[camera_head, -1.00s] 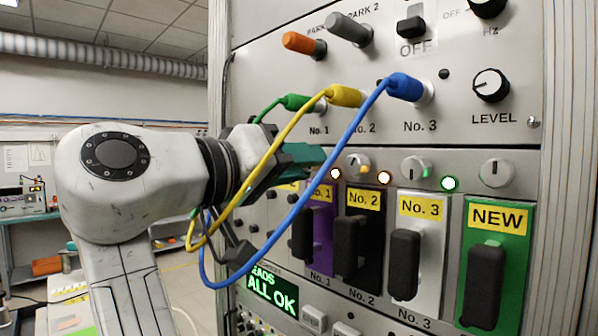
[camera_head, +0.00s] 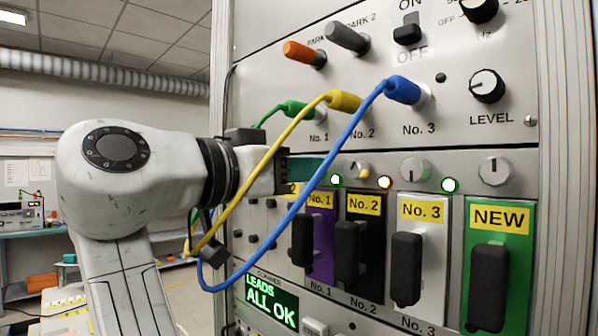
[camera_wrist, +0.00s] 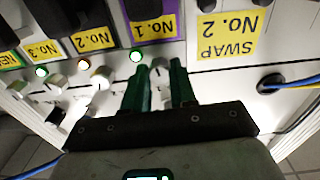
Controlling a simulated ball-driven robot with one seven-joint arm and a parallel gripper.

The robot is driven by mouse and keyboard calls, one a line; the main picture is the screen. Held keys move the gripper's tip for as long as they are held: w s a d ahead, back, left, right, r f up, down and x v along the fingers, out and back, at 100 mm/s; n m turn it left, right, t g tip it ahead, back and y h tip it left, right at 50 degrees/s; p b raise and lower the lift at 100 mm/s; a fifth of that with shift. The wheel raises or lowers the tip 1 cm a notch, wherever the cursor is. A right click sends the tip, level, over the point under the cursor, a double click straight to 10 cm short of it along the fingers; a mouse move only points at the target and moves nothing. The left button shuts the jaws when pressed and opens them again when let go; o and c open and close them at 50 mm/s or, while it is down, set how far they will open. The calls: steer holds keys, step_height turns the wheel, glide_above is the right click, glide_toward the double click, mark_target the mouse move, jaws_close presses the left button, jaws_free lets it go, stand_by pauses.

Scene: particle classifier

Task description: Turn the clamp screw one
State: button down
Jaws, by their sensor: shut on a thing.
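Clamp screw one is a small silvery knob (camera_wrist: 160,68) above the purple No. 1 module (camera_wrist: 152,27) in the upside-down wrist view. My gripper (camera_wrist: 156,82) is shut on this knob, one green finger on each side. In the head view my gripper (camera_head: 318,167) reaches the panel above the purple module (camera_head: 322,243), and the knob is hidden there. The lamp by screw one (camera_head: 335,181) glows green.
The No. 2 lamp (camera_head: 384,182) glows orange and the No. 3 lamp (camera_head: 450,185) green. Yellow (camera_head: 285,135) and blue (camera_head: 345,150) cables hang in front of my gripper. A green NEW module (camera_head: 516,270) stands at the right. The screen (camera_head: 270,303) reads "LEADS ALL OK".

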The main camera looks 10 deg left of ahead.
steer(key=shift+f, duration=0.25)
steer(key=c, duration=0.9)
jaws_free()
steer(key=shift+r, duration=0.15)
steer(key=b+v, duration=0.1)
steer(key=v, duration=1)
steer(key=shift+b, duration=0.4)
